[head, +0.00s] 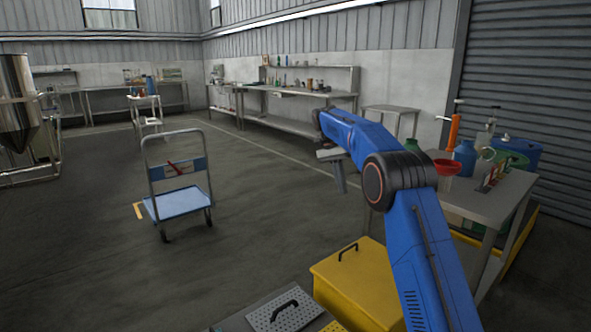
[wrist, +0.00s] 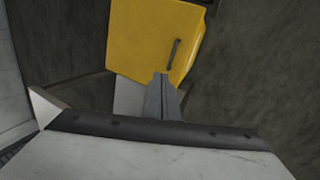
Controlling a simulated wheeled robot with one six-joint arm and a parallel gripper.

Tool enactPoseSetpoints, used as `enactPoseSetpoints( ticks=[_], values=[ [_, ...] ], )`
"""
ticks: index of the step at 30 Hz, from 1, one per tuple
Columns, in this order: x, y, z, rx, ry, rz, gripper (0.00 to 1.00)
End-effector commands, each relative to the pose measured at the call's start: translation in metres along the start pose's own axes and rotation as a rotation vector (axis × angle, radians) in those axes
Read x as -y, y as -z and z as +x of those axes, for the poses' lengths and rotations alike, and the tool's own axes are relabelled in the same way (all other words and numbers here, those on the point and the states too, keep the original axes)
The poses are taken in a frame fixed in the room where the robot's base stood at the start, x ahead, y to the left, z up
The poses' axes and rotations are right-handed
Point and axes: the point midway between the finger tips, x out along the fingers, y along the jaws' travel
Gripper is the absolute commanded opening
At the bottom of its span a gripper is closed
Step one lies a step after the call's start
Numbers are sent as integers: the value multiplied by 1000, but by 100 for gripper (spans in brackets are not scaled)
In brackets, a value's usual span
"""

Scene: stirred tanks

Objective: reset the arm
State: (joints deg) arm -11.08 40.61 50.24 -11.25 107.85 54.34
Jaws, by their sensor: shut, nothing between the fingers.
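My arm shows in the head view, blue with black joints, rising from the lower right and bent over toward the middle. My gripper (head: 340,187) hangs down at its end, shut and empty, over open floor. In the wrist view my gripper (wrist: 160,76) also shows as grey fingers held together. Behind the fingertips is a yellow box (wrist: 150,35) with a dark handle, seen from above. The fingers appear apart from it.
The yellow box (head: 355,283) stands low in front, left of my arm. A side table (head: 488,205) with bottles and a red funnel (head: 447,167) is at the right. A blue trolley (head: 180,203) stands on the left floor. Open floor lies between trolley and arm.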

Motion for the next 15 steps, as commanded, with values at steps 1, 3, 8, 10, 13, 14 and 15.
enactPoseSetpoints(
  ticks=[1,3,8,10,13,14,15],
  values=[
    [-13,-3,-6,-4,13,-13,0],
    [-27,-7,-12,-11,31,-34,0],
    [-60,-19,-22,-26,71,-83,0],
    [-75,-24,-26,-34,89,-105,0],
    [-96,-33,-30,-46,113,-134,0],
    [-102,-35,-31,-49,120,-142,0],
    [-110,-39,-32,-55,129,-155,0]
  ],
)
